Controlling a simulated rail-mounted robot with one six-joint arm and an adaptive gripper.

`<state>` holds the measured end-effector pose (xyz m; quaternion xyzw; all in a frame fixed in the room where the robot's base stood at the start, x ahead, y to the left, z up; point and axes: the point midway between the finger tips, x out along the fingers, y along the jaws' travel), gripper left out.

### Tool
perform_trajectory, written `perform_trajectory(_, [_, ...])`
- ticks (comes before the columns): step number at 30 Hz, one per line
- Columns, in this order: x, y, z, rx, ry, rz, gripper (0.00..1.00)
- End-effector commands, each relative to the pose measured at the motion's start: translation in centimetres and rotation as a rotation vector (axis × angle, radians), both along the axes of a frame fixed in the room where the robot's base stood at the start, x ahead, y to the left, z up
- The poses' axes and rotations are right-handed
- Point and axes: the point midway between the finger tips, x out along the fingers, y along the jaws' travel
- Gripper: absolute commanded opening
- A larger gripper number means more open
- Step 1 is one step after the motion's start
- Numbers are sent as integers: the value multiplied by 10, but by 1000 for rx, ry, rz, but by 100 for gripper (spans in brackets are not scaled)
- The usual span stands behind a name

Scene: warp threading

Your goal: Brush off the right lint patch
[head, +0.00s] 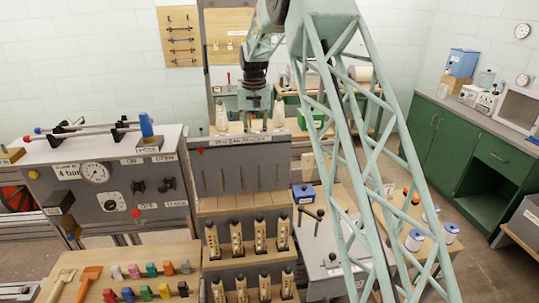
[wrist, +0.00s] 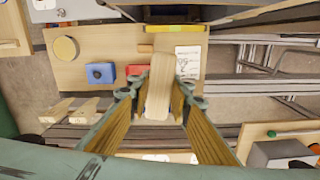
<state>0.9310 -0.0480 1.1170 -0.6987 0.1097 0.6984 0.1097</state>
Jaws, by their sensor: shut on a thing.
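My gripper (wrist: 158,98) is shut on a pale wooden block, which looks like the brush (wrist: 160,75), held between its two fingers. The brush's underside is hidden. In the head view my gripper (head: 256,122) hangs at the back centre, over the wooden bench behind the grey slotted panel (head: 240,168). What it holds is too small to make out there. I cannot make out the right lint patch in either view.
In the wrist view a wooden board (wrist: 100,40) carries a yellow disc (wrist: 65,48), a blue block (wrist: 100,73), a red block (wrist: 137,70) and a white card (wrist: 187,62). In the head view two pale upright things (head: 221,117) (head: 279,112) flank my gripper. A gauge cabinet (head: 100,190) stands left.

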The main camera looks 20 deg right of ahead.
Motion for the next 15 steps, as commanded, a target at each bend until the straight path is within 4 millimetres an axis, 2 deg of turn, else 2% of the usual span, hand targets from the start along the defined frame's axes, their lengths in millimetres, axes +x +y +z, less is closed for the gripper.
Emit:
perform_trajectory(1, [3,10,14,0,-3,53,10])
perform_trajectory(6, [7,33,41,0,-1,205,10])
perform_trajectory(10, [9,43,53,0,-1,275,10])
perform_trajectory(15, [9,48,58,0,1,311,10])
